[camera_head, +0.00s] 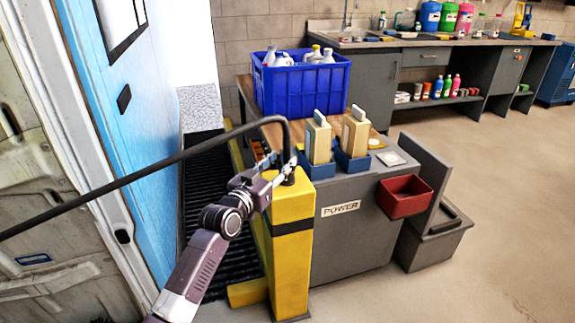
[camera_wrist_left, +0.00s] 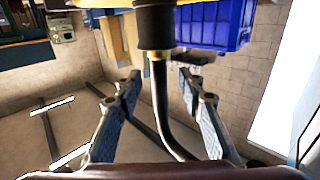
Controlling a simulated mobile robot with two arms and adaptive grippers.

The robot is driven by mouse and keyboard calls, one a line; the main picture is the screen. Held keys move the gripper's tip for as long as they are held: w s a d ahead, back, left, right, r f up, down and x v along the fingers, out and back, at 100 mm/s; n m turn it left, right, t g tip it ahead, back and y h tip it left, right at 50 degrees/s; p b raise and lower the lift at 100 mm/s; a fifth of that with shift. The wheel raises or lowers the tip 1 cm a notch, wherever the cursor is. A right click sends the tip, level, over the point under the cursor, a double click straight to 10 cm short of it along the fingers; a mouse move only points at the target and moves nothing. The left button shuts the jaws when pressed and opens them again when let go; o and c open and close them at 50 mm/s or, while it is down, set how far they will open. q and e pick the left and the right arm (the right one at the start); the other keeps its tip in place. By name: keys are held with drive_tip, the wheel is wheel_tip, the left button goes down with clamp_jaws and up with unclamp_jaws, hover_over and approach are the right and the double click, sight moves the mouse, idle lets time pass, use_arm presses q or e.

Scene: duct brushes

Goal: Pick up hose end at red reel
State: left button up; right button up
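A black hose (camera_head: 120,187) runs in from the left and bends down at its end above a yellow post (camera_head: 292,245). In the left wrist view the hose has a thick dark cuff (camera_wrist_left: 154,27). My left gripper (camera_head: 277,166) is at the bent end, just above the post top. In the left wrist view my left gripper (camera_wrist_left: 157,77) is open, with a finger on each side of the hose and gaps visible. I see no red reel. My right gripper is not in view.
Behind the post stands a grey cabinet (camera_head: 352,232) marked POWER, with a red bin (camera_head: 404,197) on its side and two beige packs in blue holders. A blue crate (camera_head: 302,90) of bottles sits behind. Blue panels stand left; open floor lies right.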

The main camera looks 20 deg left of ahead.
sight(285, 157)
use_arm(q)
drive_tip(key=w, duration=0.2)
drive_tip(key=shift+w+d, duration=0.3)
drive_tip(key=shift+w, duration=0.05)
drive_tip(key=shift+w+d, duration=0.1)
drive_tip(key=shift+w, duration=0.4)
clamp_jaws()
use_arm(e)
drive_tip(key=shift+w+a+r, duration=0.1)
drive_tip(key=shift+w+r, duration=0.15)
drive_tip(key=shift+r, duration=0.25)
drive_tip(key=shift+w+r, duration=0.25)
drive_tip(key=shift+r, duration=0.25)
use_arm(q)
drive_tip(key=shift+r, duration=0.15)
